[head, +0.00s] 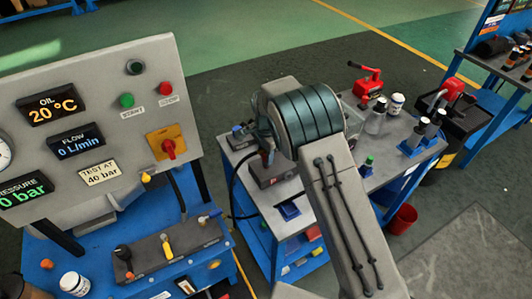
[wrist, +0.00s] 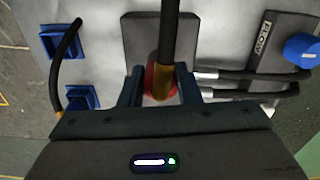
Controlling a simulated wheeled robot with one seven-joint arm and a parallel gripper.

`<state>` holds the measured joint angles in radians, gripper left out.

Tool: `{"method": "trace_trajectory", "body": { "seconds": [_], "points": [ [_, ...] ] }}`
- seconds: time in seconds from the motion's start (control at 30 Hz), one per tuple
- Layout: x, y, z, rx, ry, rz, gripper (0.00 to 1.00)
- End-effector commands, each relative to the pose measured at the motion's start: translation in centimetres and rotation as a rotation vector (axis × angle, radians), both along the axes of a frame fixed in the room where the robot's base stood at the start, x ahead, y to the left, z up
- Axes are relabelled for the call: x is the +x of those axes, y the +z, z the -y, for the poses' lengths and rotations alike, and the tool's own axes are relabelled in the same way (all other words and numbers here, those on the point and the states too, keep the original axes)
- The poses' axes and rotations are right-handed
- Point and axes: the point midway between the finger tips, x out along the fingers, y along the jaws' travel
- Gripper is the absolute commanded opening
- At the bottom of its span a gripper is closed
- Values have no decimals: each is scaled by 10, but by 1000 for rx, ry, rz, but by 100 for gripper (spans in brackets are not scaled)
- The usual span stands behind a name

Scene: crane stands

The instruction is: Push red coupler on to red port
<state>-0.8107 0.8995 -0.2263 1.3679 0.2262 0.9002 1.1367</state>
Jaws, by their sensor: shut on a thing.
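In the wrist view my gripper (wrist: 160,84) is shut on the red coupler (wrist: 150,80), at the end of a black hose (wrist: 168,35) with a brass-coloured collar (wrist: 162,88). The coupler is in front of a dark grey block (wrist: 137,40). The red port cannot be told apart, and whether the coupler touches it is hidden by the fingers and hose. In the head view my arm covers most of the gripper, beside the dark block (head: 275,172) on the bench.
Two blue holders (wrist: 62,41) stand left of the block in the wrist view, with a black hose nearby. At right is a FLOW block (wrist: 270,40) with a blue knob (wrist: 303,49) and hoses. The control panel (head: 100,130) stands left in the head view.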

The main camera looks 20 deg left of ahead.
Motion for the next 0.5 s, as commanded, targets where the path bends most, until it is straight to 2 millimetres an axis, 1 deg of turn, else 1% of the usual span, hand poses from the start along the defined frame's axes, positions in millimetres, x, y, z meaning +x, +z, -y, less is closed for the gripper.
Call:
{"method": "trace_trajectory", "body": {
  "seconds": [0.3,0.33,0.4,0.5],
  "points": [
    [0,-8,0,0,0,0,4],
    [0,-7,0,1,0,1,38],
    [0,-6,0,0,0,0,56],
    [0,-6,0,0,0,0,56]
  ]
}}
